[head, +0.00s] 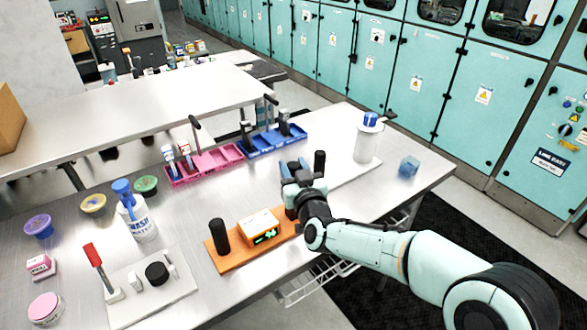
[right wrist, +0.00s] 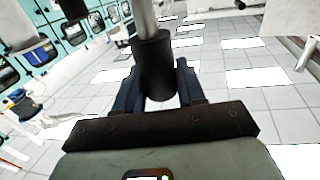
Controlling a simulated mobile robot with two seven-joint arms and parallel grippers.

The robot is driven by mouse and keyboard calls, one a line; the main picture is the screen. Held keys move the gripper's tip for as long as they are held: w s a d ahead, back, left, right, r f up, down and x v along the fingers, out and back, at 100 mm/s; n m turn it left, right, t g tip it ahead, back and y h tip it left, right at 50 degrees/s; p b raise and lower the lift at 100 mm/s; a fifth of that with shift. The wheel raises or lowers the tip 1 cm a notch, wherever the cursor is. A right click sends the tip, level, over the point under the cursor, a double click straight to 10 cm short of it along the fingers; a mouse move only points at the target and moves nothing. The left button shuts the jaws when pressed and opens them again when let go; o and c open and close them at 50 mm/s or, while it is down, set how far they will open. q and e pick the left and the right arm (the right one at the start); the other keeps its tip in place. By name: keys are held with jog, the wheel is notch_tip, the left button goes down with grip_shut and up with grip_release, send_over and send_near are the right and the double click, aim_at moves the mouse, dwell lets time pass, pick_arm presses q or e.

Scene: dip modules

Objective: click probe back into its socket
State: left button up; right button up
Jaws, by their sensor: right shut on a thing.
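The orange module (head: 232,262) lies near the front edge of the table. It carries a black post (head: 220,236) at its left and an orange-and-white box (head: 259,228) with a lit green display. My right gripper (head: 299,172) is above and beyond the module's right end. In the right wrist view, its fingers (right wrist: 156,90) are shut on the probe (right wrist: 155,65), a black grip with a grey rod running up out of the picture. The socket cannot be made out; my arm covers the module's right end. My left gripper is not in view.
A black cylinder (head: 319,163) stands close beside my gripper. Pink (head: 205,163) and blue (head: 272,142) trays lie behind. A wash bottle (head: 136,216) and a grey board (head: 152,292) are left.

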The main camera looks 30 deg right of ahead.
jog(key=shift+f+b, duration=0.95)
jog(key=shift+b, duration=0.1)
dwell(1.4)
jog(key=shift+f+b, duration=2.1)
jog(key=shift+f, duration=0.1)
dwell(1.1)
jog(key=shift+c, duration=0.4)
jog(key=o, duration=1.8)
